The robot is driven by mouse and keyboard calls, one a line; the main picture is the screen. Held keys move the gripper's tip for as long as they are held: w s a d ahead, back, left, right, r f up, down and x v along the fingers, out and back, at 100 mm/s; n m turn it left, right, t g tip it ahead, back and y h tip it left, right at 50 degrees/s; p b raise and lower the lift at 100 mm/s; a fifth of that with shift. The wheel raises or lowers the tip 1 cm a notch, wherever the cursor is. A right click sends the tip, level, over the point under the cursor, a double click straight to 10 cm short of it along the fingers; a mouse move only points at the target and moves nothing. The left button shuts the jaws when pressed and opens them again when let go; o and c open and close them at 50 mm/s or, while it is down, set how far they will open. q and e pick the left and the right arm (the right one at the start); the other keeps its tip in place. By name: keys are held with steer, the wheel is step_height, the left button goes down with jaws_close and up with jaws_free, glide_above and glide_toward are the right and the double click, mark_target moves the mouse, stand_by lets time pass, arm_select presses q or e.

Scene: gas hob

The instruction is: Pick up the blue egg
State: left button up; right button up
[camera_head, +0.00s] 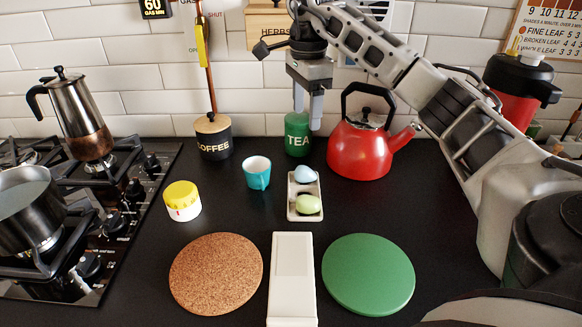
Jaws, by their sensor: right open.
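The pale blue egg (305,174) lies in the far end of a small white egg tray (305,214) on the dark counter. A pale green egg (308,204) lies in the near end of the same tray. My right gripper (307,121) points down, open and empty, above and behind the blue egg, in front of the green tea tin (297,134) in the picture. It is apart from the egg. My left gripper is out of view.
A teal cup (257,173) stands left of the tray, and a red kettle (358,150) stands close on its right. A yellow-topped timer (183,200), coffee tin (212,135), cork mat (216,273), white block (292,280) and green disc (368,274) surround it. The hob (75,215) is left.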

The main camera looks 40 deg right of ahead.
steer(key=b, duration=0.2)
glide_above(305, 167)
steer(key=f, duration=0.8)
steer(key=shift+s+f, duration=0.1)
steer(key=shift+s, duration=0.15)
steer(key=shift+w+f, duration=0.2)
steer(key=shift+f, duration=2.75)
steer(key=c, duration=0.8)
